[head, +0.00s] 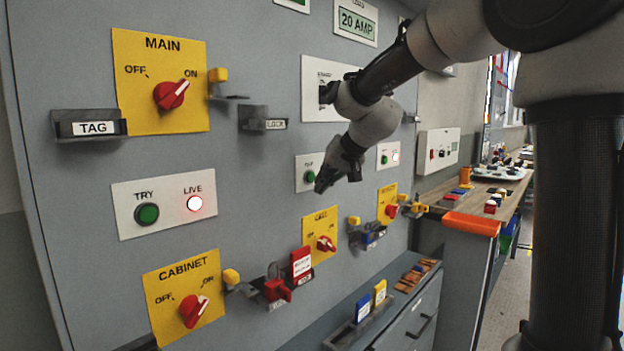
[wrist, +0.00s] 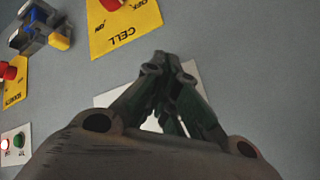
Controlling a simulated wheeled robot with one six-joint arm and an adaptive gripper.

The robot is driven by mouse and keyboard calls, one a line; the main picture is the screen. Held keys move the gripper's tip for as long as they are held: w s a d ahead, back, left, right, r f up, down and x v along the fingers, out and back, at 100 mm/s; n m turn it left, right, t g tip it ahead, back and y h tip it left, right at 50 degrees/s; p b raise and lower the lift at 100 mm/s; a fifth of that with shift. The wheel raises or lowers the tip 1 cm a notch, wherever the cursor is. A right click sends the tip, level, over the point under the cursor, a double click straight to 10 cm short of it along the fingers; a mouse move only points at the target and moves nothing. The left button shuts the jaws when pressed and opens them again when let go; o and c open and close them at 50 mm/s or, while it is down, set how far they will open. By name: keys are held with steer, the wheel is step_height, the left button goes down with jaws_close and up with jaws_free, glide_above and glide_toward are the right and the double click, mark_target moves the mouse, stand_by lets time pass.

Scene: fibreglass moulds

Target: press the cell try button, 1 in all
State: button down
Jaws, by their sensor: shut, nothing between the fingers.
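The cell try button (head: 309,176) is a green round button on a small white TRY plate (head: 309,161), above the yellow CELL plate (head: 314,222) on the grey cabinet face. My gripper (head: 322,184) is shut and empty. Its fingertips show just right of and below the button in the head view; I cannot tell whether they touch the panel. The right part of the TRY plate, where a lamp could be, is hidden behind my gripper. In the wrist view my shut fingers (wrist: 165,65) cover most of the white plate (wrist: 103,99), and the button is hidden.
Another TRY plate (head: 390,154) with a lit lamp lies to the right. The MAIN plate (head: 150,60), CABINET plate (head: 170,280) and a red lock with tag (head: 301,264) are nearby. A tool bench (head: 480,200) stands at right.

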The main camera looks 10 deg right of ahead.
stand_by(0.8)
steer(key=shift+w+a, duration=0.25)
steer(key=shift+w, duration=0.05)
steer(key=shift+w+a, duration=0.25)
steer(key=shift+w, duration=0.1)
stand_by(0.6)
steer(key=shift+s+d, duration=0.5)
steer(key=shift+s, duration=0.2)
steer(key=shift+d, duration=0.1)
steer(key=s+d, duration=0.1)
steer(key=s, duration=0.1)
steer(key=s+d, duration=0.1)
steer(key=s, duration=0.1)
steer(key=shift+d, duration=0.4)
stand_by(0.6)
